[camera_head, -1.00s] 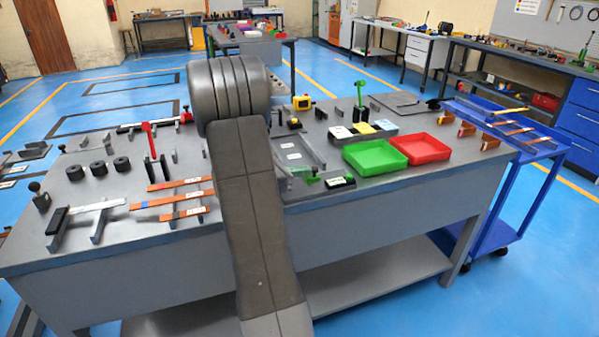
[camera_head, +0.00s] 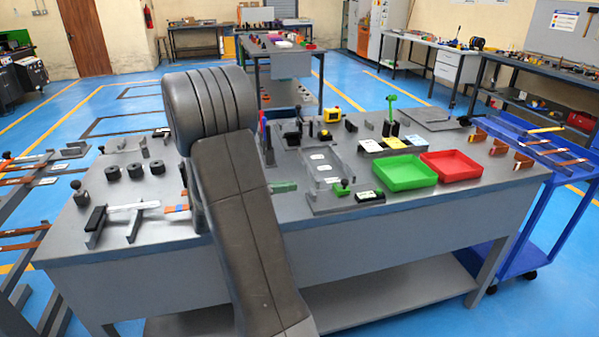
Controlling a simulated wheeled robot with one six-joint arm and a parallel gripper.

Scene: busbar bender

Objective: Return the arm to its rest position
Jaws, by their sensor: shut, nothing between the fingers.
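My arm (camera_head: 245,220) rises from the bottom of the head view and ends in a thick ribbed dark joint (camera_head: 208,103) at upper middle-left. It stands in front of the grey workbench (camera_head: 430,228) and hides part of its top. My gripper is not in view, so neither its pose nor anything at it shows.
On the bench are a green tray (camera_head: 404,173), a red tray (camera_head: 456,166), black rollers (camera_head: 135,170) and copper bars partly behind my arm. A blue cart (camera_head: 519,262) stands at the right end. Racks with bars (camera_head: 20,228) stand left. Blue floor is open at front right.

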